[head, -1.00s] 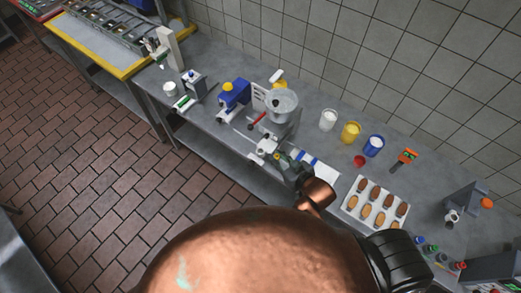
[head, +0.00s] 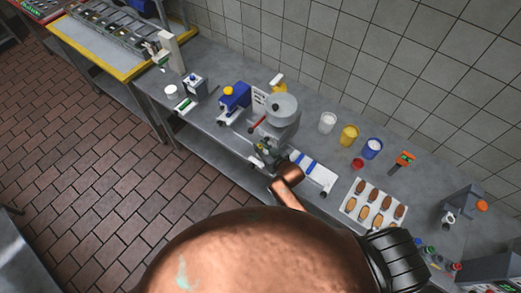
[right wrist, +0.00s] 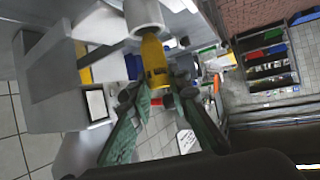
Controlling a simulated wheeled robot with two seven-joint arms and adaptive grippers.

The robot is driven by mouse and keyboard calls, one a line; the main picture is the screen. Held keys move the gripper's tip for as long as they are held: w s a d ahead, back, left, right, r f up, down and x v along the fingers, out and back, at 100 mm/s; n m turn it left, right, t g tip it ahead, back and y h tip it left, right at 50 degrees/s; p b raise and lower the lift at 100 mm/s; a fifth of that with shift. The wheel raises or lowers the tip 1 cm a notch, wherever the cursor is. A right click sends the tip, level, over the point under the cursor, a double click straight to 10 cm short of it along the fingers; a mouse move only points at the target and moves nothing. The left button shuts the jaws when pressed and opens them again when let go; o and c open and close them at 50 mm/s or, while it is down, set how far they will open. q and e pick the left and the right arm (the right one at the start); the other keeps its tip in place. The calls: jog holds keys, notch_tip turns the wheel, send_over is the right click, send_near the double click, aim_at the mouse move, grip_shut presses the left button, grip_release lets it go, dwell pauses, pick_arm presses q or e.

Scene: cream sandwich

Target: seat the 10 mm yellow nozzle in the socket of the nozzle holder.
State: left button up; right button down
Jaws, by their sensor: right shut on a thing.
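The yellow nozzle (right wrist: 155,62), with dark lettering on its side, is between the green fingers of my right gripper (right wrist: 160,97) in the right wrist view. The gripper is shut on it. Its far end meets or overlaps a white round collar (right wrist: 145,14), apparently the nozzle holder's socket; I cannot tell how deep it sits. In the head view my right gripper (head: 268,156) is at the front of the filling machine with the grey hopper (head: 282,106). The nozzle cannot be made out there. My left gripper is not in view.
A white tray with blue strips (head: 312,172) lies right of the gripper, then a tray of brown biscuits (head: 373,207). White, yellow and blue cups (head: 349,134) stand near the wall. A blue motor unit (head: 235,97) is left of the hopper.

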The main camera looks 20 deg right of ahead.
jog(key=shift+s+f+p, duration=0.1)
jog(key=shift+f+p, duration=0.2)
jog(key=shift+f, duration=1.1)
jog(key=c, duration=1.8)
grip_release()
jog(key=shift+s, duration=0.1)
jog(key=b+v, duration=0.1)
jog(key=v, duration=1.1)
